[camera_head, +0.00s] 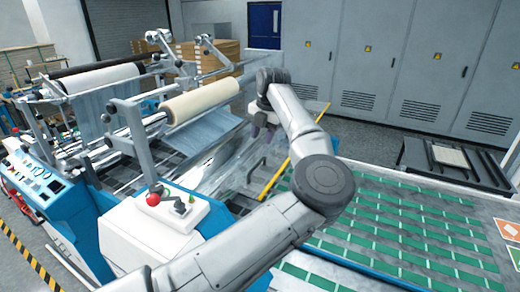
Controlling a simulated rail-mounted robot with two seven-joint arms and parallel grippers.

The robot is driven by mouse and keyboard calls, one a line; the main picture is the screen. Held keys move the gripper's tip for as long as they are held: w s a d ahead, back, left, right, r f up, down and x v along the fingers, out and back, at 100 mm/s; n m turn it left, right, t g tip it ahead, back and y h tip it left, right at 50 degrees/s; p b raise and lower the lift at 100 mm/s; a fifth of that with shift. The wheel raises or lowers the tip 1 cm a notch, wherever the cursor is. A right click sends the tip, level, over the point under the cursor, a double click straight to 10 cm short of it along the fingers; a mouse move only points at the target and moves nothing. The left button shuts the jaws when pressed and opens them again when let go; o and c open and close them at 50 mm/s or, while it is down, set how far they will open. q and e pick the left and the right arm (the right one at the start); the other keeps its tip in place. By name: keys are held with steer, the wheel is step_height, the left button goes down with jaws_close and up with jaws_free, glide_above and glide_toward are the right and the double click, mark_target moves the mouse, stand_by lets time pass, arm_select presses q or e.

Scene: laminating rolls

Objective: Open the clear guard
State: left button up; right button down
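The clear guard (232,160) is a see-through panel on the laminating machine, in the middle of the head view. It is hard to make out against the film and rollers behind it. A thin dark handle-like bar (256,172) shows near its lower right side. My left arm comes in from the bottom left, bends at the elbow and reaches back up. Its gripper (264,126) points down close to the guard's upper right part. The fingers are small, dark and partly hidden by my arm; I cannot tell whether they touch the guard. My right gripper is out of view.
A cream roll (200,101) and a white roll (101,78) sit on the machine. A white control box with a red button (153,199) stands in front. A green-striped conveyor bed (410,235) lies at right. Grey cabinets (420,65) line the back.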

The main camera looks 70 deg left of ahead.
arm_select(q)
steer(key=shift+w+d+r, duration=0.15)
steer(key=shift+r, duration=1)
